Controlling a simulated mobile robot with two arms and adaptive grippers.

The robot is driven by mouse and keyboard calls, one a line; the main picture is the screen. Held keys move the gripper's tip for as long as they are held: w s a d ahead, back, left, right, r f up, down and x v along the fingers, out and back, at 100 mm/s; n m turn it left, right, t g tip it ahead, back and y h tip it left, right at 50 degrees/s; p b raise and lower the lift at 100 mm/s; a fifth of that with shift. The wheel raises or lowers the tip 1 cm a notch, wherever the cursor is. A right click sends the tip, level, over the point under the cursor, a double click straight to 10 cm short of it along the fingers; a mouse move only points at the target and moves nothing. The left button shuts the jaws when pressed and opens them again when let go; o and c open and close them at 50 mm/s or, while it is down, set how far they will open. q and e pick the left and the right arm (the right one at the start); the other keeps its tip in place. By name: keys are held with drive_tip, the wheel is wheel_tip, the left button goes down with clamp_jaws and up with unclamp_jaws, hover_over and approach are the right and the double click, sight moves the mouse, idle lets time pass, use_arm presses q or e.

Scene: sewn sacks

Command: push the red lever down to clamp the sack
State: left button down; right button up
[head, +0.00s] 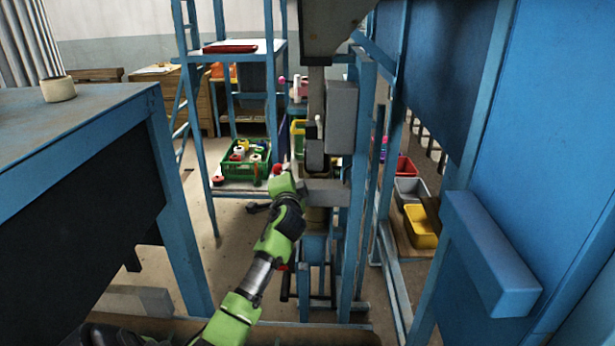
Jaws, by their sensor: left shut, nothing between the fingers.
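My left arm reaches up from the bottom. Its gripper (281,180) is at the blue machine frame in the middle, seen from behind, shut and empty. A small red knob (277,169), which looks like the end of the red lever, shows right at the gripper's tip. I cannot tell whether they touch, and the rest of the lever is hidden. A grey clamp block (325,191) sits just right of the gripper. A tan piece (317,216) shows below it; I cannot tell if it is the sack. My right gripper is not in view.
A green crate (238,171) of spools is on a shelf behind. Yellow (420,228) and grey bins (410,190) stand right. A large blue panel (560,150) closes the right side.

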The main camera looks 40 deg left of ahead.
sight(278, 173)
use_arm(q)
drive_tip(key=s+a+n, duration=0.1)
drive_tip(key=n, duration=0.1)
drive_tip(key=s+a+f+n, duration=0.1)
drive_tip(key=n, duration=0.1)
drive_tip(key=shift+a+f, duration=0.1)
drive_tip(key=shift+f, duration=0.05)
drive_tip(key=shift+s+a+f+n+h, duration=0.25)
drive_tip(key=shift+a+f+n, duration=0.1)
drive_tip(key=shift+n, duration=0.35)
drive_tip(key=shift+s+a+f+n+h, duration=0.2)
drive_tip(key=shift+a+f+n, duration=0.1)
drive_tip(key=shift+n, duration=0.4)
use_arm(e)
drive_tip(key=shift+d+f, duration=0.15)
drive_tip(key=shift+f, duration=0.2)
use_arm(q)
drive_tip(key=shift+f, duration=0.1)
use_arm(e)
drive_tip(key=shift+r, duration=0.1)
